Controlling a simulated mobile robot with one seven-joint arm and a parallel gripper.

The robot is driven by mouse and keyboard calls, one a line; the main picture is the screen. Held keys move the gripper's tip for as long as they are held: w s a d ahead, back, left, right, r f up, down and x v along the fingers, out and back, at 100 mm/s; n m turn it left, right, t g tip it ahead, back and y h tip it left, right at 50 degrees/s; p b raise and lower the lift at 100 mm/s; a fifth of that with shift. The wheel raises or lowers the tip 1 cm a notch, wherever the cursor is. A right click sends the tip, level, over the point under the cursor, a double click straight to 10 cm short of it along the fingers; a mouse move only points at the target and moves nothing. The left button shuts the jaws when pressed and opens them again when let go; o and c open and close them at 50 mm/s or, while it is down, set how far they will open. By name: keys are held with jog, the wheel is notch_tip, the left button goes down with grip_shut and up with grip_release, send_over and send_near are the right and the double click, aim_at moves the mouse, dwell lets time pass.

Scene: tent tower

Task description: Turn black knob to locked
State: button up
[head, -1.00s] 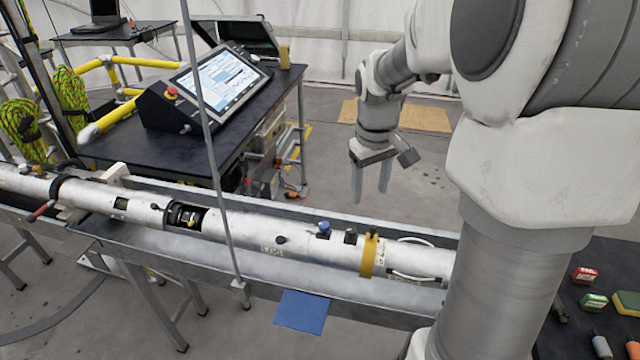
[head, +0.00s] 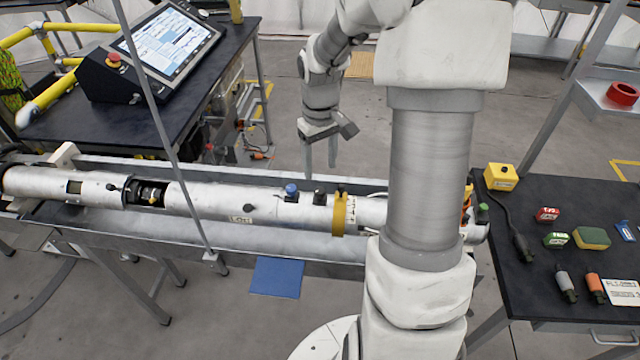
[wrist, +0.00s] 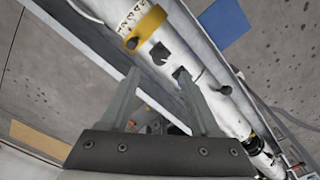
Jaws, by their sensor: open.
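A silver tube lies across the scene in a metal trough. In the head view a small black knob (head: 319,197) stands on top of the tube, between a blue-capped knob (head: 291,190) and a yellow band (head: 339,214). Another black knob (head: 248,208) sits on the tube's near side. I cannot tell which black knob is meant, nor read a locked mark. My gripper (head: 320,160) points down behind and above the tube, open and empty. In the wrist view its fingers (wrist: 158,72) are apart, with a dark fitting (wrist: 160,54) just beyond them, near the yellow band (wrist: 146,27).
A metal trough (head: 200,243) carries the tube. A thin upright pole (head: 165,125) crosses the head view. A dark table (head: 590,205) with small blocks stands right; a screen console (head: 165,42) stands back left.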

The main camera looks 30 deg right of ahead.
aim_at(320, 190)
notch_tip(320, 190, down, 7)
jog(key=shift+f, duration=0.1)
dwell(0.3)
grip_shut()
